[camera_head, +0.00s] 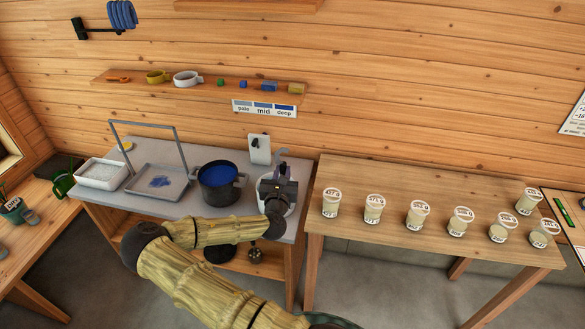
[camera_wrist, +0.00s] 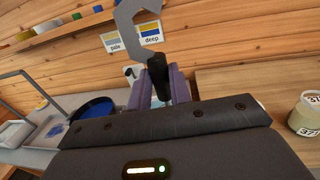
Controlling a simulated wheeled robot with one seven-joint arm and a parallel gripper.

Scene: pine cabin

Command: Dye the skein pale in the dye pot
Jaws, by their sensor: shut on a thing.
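My gripper (camera_head: 281,183) is just right of the pot, shut on the black handle (camera_wrist: 157,74) of a grey hook (camera_wrist: 138,22). The hook points up and carries nothing that I can see. A blue skein (camera_head: 121,15) hangs on a black wall peg at the upper left. A shade card (camera_head: 264,108) reading pale, mid and deep is on the wall.
A grey tray (camera_head: 139,190) with a blue patch and upright frame (camera_head: 144,126) stands left of the pot, beside a white tub (camera_head: 101,174). A white round dish (camera_head: 291,209) is partly hidden by my gripper. Several labelled jars (camera_head: 374,209) stand on the right-hand table (camera_head: 395,180).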

